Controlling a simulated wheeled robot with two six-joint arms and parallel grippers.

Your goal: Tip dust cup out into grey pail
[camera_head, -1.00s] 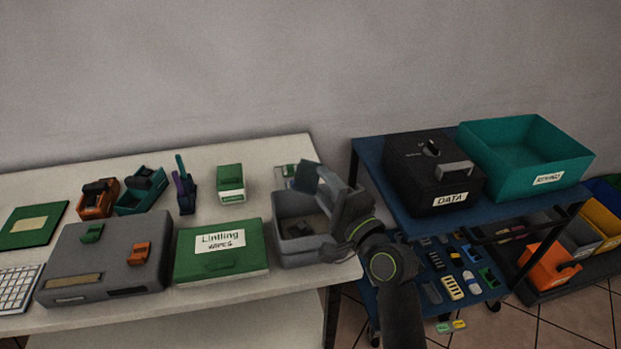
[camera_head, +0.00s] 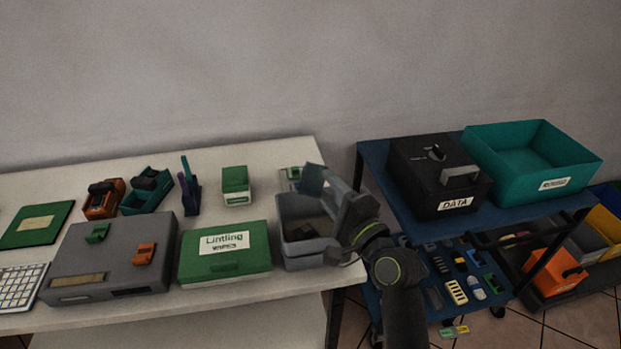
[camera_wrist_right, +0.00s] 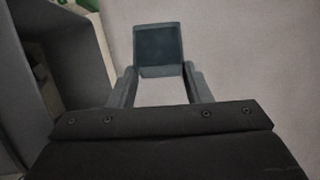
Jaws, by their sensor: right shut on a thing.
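The grey pail (camera_head: 281,228) stands at the right end of the white table in the head view. Its wall also shows at the left of the right wrist view (camera_wrist_right: 72,75). My right gripper (camera_head: 326,186) is above the pail, shut on the small blue-grey dust cup (camera_head: 311,179). Something dark lies inside the pail; I cannot tell what. My left gripper is not in view.
A green wipes box (camera_head: 225,263) stands just left of the pail, with a grey machine (camera_head: 120,270) beyond it. A small green box (camera_head: 235,182) stands behind. To the right, a blue cart (camera_head: 375,165) carries a black data box (camera_head: 430,175) and a teal bin (camera_head: 540,160).

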